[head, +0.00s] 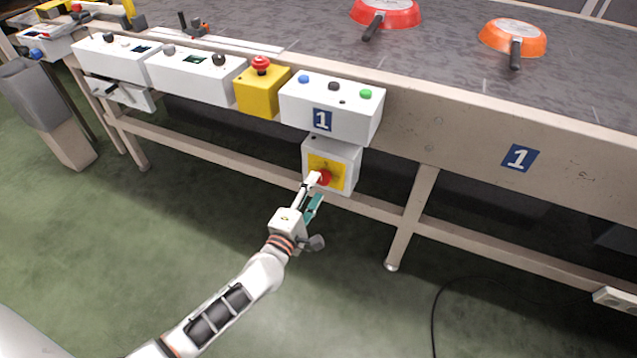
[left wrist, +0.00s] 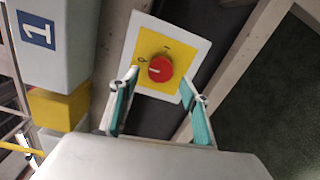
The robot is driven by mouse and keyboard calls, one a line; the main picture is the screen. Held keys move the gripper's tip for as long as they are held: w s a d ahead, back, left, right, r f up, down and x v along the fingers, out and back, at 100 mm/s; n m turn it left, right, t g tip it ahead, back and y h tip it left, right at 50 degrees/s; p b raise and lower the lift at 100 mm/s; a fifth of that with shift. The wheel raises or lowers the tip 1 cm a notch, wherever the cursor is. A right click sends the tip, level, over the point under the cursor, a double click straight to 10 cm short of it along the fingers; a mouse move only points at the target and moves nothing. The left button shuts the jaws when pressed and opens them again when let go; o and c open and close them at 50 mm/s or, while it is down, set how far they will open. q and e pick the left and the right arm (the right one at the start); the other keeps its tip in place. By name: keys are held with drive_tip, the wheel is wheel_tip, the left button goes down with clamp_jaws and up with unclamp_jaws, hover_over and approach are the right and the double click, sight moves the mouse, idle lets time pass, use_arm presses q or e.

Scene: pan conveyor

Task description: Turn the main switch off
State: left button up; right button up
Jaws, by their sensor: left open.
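The main switch is a red rotary knob (head: 325,178) on a yellow plate in a white box (head: 346,150), mounted below the white control box marked 1. In the left wrist view the knob (left wrist: 160,69) is near the top middle, with marks on the yellow plate (left wrist: 181,84) and a pale pointer line on the knob. I cannot tell its exact setting. My left gripper (head: 314,190) is open in front of the switch. In the left wrist view its fingertips (left wrist: 160,78) appear either side of the knob; contact is not clear. My right gripper is not in view.
The white control box (head: 330,108) has blue, black and green buttons. A yellow box with a red emergency button (head: 261,65) is beside it. Red (head: 388,14) and orange (head: 513,38) pans lie on the conveyor (head: 440,50). A table leg (head: 411,220) stands right of the switch.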

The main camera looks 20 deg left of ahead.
use_arm(q)
drive_tip(key=s, duration=0.8)
drive_tip(key=shift+s+a, duration=0.15)
drive_tip(key=shift+r, duration=0.1)
